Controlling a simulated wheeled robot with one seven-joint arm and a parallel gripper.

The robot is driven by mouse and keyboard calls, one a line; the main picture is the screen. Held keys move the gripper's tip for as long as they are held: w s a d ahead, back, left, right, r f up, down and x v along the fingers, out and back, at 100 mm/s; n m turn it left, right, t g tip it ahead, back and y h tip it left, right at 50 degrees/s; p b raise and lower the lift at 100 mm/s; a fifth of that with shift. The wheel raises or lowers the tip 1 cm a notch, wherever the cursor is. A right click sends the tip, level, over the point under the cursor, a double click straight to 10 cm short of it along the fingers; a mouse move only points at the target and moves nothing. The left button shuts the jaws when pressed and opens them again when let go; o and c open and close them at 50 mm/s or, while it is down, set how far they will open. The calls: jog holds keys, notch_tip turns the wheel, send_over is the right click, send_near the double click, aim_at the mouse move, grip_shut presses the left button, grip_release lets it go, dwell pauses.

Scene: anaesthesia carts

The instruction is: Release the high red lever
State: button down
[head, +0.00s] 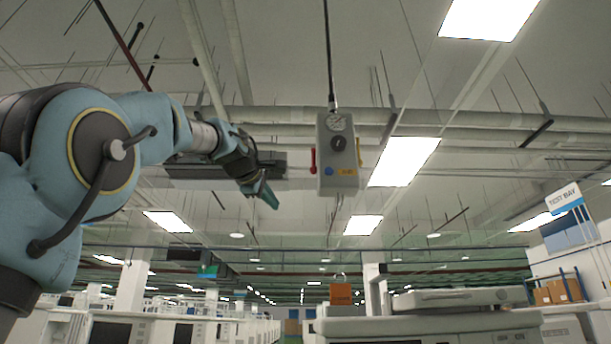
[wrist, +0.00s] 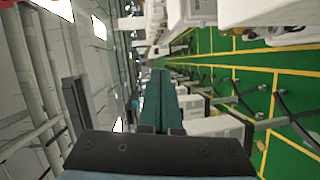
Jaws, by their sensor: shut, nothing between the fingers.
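A grey control box (head: 325,182) hangs from the ceiling on a dark rod in the head view. It has a round gauge on top, a dark knob, a blue button and a yellow label. The red lever (head: 313,161) is on its left side, standing roughly upright. My gripper (head: 270,197) is to the left of the box and a little lower than the lever, apart from both, pointing down and right. In the wrist view its teal fingers (wrist: 159,98) are together with nothing between them. I cannot make out the lever in the wrist view.
A yellow lever (head: 360,152) is on the box's right side. Ceiling pipes and lights are above. An orange sign (head: 341,294) and a pale machine (head: 430,325) stand low in front. The air between gripper and box looks clear.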

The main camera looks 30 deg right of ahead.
aim_at(314, 161)
jog(key=s+r+h, duration=0.2)
jog(key=s+r, duration=0.3)
jog(key=r, duration=0.4)
jog(key=shift+s+d+r+n, duration=0.2)
jog(key=shift+s+r+n, duration=0.05)
jog(key=shift+s+n, duration=0.1)
jog(key=p+x, duration=0.6)
jog(key=x, duration=0.4)
jog(key=s, duration=0.4)
jog(key=shift+r, duration=0.1)
